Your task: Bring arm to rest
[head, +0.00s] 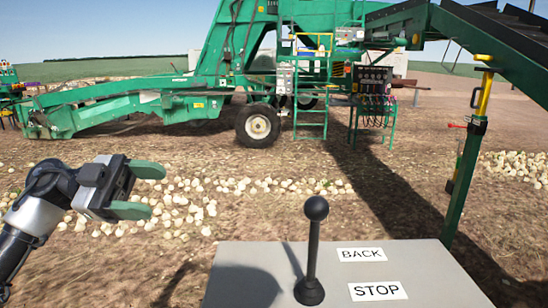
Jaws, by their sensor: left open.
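My left gripper (140,190) is at the left of the head view, with its two green fingers spread apart and nothing between them. It is in the air to the left of the grey control panel (420,262), apart from it. A black lever with a ball knob (315,215) stands upright on the panel, and no gripper touches it. Labels on the panel read BACK (361,254) and STOP (377,291). My right gripper is not in view.
A green elevator machine (190,95) with wheels stands behind, and its conveyor arm (480,40) reaches over at the upper right. A green post (466,170) stands right of the panel. Rows of onions (250,187) lie on the brown soil.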

